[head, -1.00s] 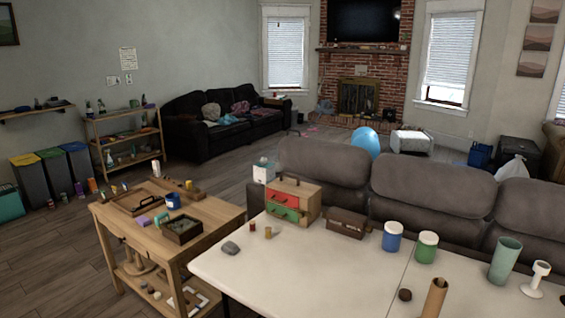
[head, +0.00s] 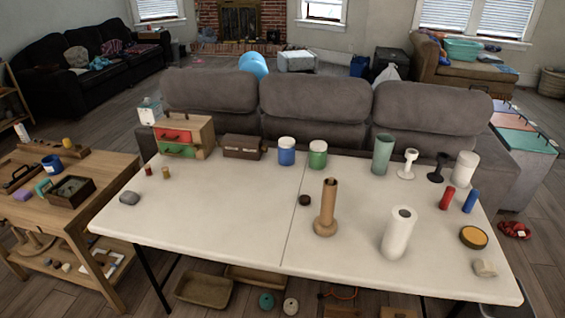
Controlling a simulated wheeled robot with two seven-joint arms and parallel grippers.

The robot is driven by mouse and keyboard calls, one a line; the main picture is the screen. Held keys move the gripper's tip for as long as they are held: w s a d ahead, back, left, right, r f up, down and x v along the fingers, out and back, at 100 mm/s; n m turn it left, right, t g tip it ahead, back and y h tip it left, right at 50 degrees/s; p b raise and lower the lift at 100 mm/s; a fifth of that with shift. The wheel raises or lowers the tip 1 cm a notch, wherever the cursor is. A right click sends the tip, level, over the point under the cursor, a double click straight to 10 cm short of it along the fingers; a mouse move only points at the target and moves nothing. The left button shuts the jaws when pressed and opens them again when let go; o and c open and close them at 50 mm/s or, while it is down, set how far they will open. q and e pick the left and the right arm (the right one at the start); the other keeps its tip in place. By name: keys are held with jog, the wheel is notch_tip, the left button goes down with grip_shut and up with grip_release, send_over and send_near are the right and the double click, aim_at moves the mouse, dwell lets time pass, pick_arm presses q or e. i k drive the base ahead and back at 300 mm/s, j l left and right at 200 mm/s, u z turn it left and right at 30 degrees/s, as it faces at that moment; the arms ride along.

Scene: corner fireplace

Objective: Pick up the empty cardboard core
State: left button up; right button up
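A brown upright tube, which looks like the cardboard core (head: 328,199), stands near the middle of the white table (head: 225,215). It rises from a round, wider brown base (head: 325,229); the tube's top end looks open and dark. I cannot tell how the tube and base are joined. A white paper roll (head: 397,235) stands upright to its right, apart from it. Neither of my grippers is in view.
A small dark disc (head: 305,200) lies left of the core. Blue (head: 287,151) and green (head: 318,154) lidded jars and a green cup (head: 383,154) stand behind. A wooden workbench (head: 98,197) is at left. The table's left front is clear.

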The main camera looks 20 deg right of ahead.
aim_at(330, 193)
jog(key=i+l, duration=0.15)
jog(key=i, duration=0.2)
jog(key=i+l, duration=0.15)
jog(key=i, duration=0.25)
jog(key=z, duration=1.65)
